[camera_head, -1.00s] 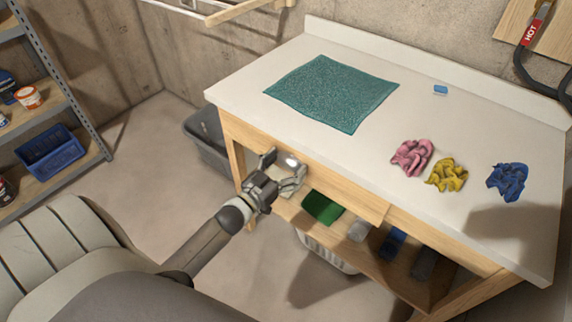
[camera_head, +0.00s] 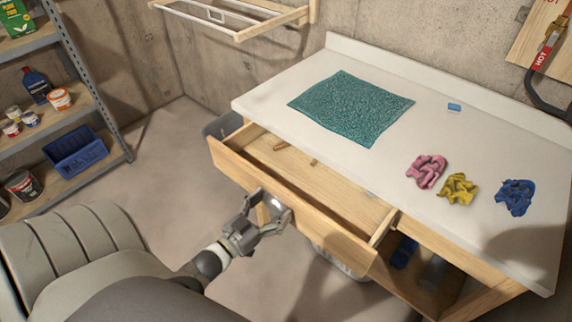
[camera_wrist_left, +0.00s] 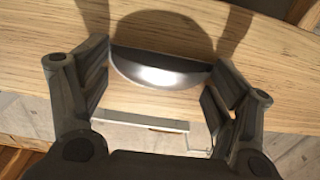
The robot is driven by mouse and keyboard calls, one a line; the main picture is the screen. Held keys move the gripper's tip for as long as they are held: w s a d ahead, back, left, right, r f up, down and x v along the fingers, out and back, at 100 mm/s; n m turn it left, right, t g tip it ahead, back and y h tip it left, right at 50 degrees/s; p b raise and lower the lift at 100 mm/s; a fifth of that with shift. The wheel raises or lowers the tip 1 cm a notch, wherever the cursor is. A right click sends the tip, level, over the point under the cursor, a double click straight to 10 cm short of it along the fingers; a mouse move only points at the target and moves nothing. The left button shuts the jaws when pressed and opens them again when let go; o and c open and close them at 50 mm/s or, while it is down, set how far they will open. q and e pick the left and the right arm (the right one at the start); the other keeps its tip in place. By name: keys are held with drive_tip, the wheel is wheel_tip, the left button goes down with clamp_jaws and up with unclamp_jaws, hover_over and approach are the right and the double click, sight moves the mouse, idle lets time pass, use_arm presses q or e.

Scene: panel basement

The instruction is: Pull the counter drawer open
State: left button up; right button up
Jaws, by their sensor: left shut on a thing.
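The counter drawer (camera_head: 300,218) is wooden and stands pulled out from under the white counter (camera_head: 290,82), so its inside shows. A few small items, too small to name, lie inside it. Its metal cup handle (camera_wrist_left: 160,70) is on the drawer front; in the head view the handle (camera_head: 274,207) is partly hidden by my left gripper (camera_head: 268,214). That gripper is shut on the handle, with a finger on each side of it in the left wrist view (camera_wrist_left: 158,95). My right gripper is not in view.
On the counter lie a teal cloth (camera_head: 350,108), a pink cloth (camera_head: 426,171), a yellow cloth (camera_head: 459,189), a blue cloth (camera_head: 515,197) and a small blue block (camera_head: 454,107). A shelf rack (camera_head: 92,105) stands at the left. Bare floor lies between rack and drawer.

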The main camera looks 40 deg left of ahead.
use_arm(q)
drive_tip(key=s+p, duration=0.1)
drive_tip(key=s, duration=0.7)
drive_tip(key=shift+a, duration=0.3)
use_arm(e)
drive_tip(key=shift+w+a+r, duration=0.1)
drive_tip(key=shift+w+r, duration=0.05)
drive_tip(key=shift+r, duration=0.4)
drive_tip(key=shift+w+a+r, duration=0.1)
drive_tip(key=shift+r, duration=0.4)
use_arm(q)
drive_tip(key=o, duration=1.2)
drive_tip(key=s+a, duration=0.1)
drive_tip(key=s, duration=1.1)
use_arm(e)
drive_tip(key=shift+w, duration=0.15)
